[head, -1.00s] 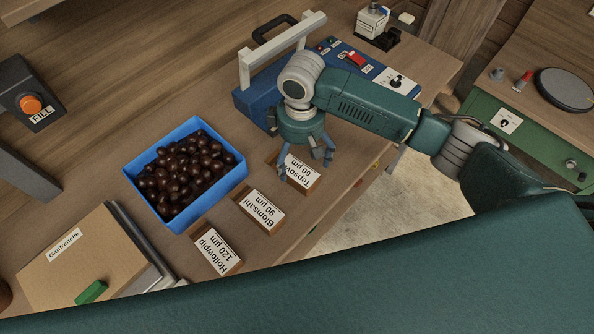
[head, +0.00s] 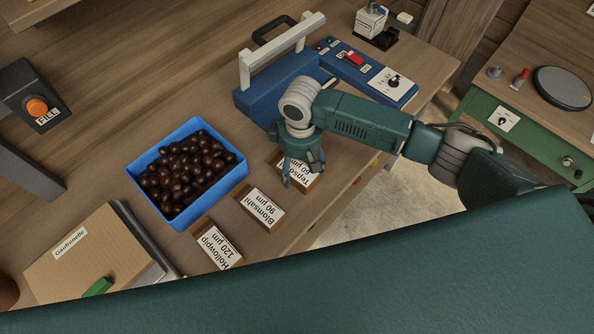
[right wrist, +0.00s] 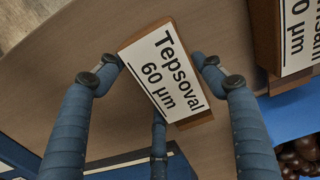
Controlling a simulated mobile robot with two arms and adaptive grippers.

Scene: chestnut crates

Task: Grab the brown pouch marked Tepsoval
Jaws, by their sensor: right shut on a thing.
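The brown pouch marked Tepsoval 60 µm (head: 299,179) lies on the wooden bench, at the right end of a row of labelled brown pouches. Its white label and brown edges fill the middle of the right wrist view (right wrist: 165,72). My right gripper (head: 304,172) is over it, shut on it, with blue fingers at two opposite sides and a third finger below it in the wrist view (right wrist: 160,69). The gripper hides part of the label in the head view. My left gripper is not in view.
The Blomsahl pouch (head: 258,208) and Hollowpip pouch (head: 217,244) lie to the lower left. A blue crate of chestnuts (head: 219,192) stands left of them. A blue device with a pale handle (head: 258,101) is close behind my gripper. The bench's front edge is near.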

